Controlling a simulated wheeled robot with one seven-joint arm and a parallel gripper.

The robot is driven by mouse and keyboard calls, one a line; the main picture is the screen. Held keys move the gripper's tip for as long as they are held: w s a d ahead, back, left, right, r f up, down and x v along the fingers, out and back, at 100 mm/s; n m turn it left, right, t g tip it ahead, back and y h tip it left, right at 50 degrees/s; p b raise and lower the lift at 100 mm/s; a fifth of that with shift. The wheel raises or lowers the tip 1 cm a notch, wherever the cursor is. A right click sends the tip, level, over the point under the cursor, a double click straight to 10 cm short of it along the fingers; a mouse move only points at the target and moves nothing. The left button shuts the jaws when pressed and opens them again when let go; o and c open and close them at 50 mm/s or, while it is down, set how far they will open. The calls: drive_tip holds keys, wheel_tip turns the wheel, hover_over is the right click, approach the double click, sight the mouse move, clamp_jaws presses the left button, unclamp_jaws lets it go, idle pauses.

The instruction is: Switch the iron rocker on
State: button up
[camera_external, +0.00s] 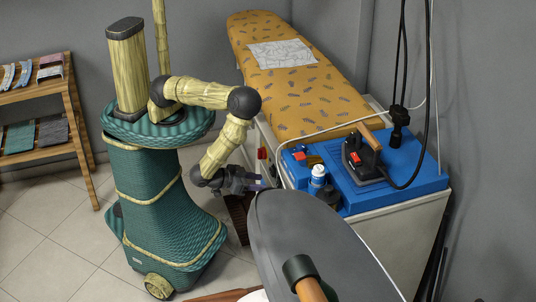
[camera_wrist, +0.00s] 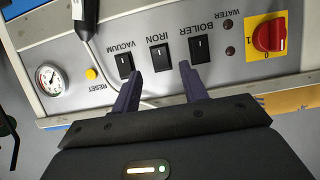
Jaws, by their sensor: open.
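The iron rocker (camera_wrist: 160,57) is a black switch with a white mark, below the upside-down IRON label on the light control panel. It sits between the vacuum rocker (camera_wrist: 125,65) and the boiler rocker (camera_wrist: 200,48). Whether it is on or off I cannot tell. My gripper (camera_wrist: 158,71) is open and empty, facing the panel. Its left fingertip is near the vacuum rocker and its right one near the boiler rocker, with the iron rocker between them. I cannot tell whether they touch. In the external view my gripper (camera_external: 259,184) is at the station's left side; the rockers are hidden there.
The panel also has a red knob (camera_wrist: 268,36) on a yellow plate, a pressure gauge (camera_wrist: 53,79) and a yellow reset button (camera_wrist: 91,74). The iron (camera_external: 362,158) and a bottle (camera_external: 317,179) stand on the blue top. A grey board (camera_external: 310,235) is in front.

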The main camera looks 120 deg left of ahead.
sight(277, 184)
drive_tip(key=x, duration=0.5)
drive_tip(key=shift+w+a+f, duration=0.1)
drive_tip(key=shift+w, duration=0.05)
